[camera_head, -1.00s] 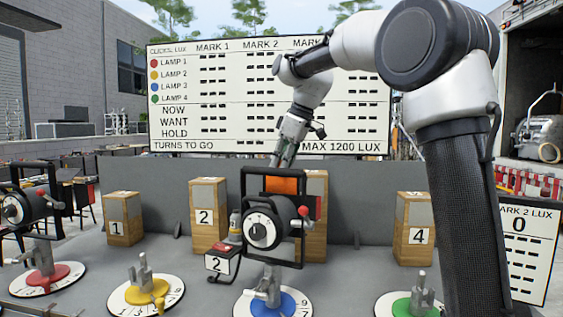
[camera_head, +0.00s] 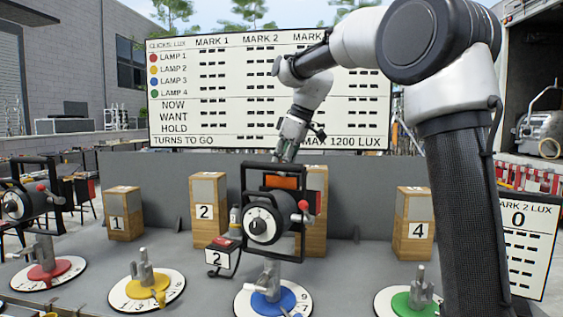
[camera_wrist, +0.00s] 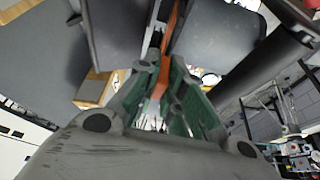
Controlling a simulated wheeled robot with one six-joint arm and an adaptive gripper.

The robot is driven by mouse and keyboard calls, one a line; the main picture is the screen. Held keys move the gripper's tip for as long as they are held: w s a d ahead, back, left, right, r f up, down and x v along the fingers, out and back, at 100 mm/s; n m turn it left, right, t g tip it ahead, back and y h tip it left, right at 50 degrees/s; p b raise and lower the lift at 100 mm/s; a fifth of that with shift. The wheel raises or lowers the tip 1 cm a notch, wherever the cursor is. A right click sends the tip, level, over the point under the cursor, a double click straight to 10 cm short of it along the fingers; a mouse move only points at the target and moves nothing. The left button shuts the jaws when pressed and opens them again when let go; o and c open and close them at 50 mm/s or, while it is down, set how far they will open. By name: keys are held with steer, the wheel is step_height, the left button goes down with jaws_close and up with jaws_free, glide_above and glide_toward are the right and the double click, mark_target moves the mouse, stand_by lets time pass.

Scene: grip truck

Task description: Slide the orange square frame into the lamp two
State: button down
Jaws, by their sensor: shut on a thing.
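A black lamp with a white-faced dial (camera_head: 262,223) and a red knob stands on the blue disc (camera_head: 290,302). A small box marked 2 (camera_head: 220,258) hangs at its left side. The orange square frame (camera_head: 283,182) shows only as a patch under the lamp's top bar. In the wrist view it is a thin orange strip (camera_wrist: 172,42) seen edge-on. My gripper (camera_wrist: 165,85) is shut on it, its green fingers on both sides. How deep the frame sits in the lamp cannot be told.
A similar lamp (camera_head: 20,205) stands at the left on the red disc (camera_head: 58,272). The yellow disc (camera_head: 120,290) and green disc (camera_head: 390,303) carry bare posts. Numbered wooden blocks (camera_head: 125,225) stand along a grey wall (camera_head: 365,195). A scoreboard (camera_head: 225,95) stands behind.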

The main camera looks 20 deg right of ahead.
steer(key=shift+f, duration=0.65)
steer(key=shift+f, duration=1.05)
steer(key=c, duration=1.1)
jaws_free()
steer(key=shift+r, duration=2.95)
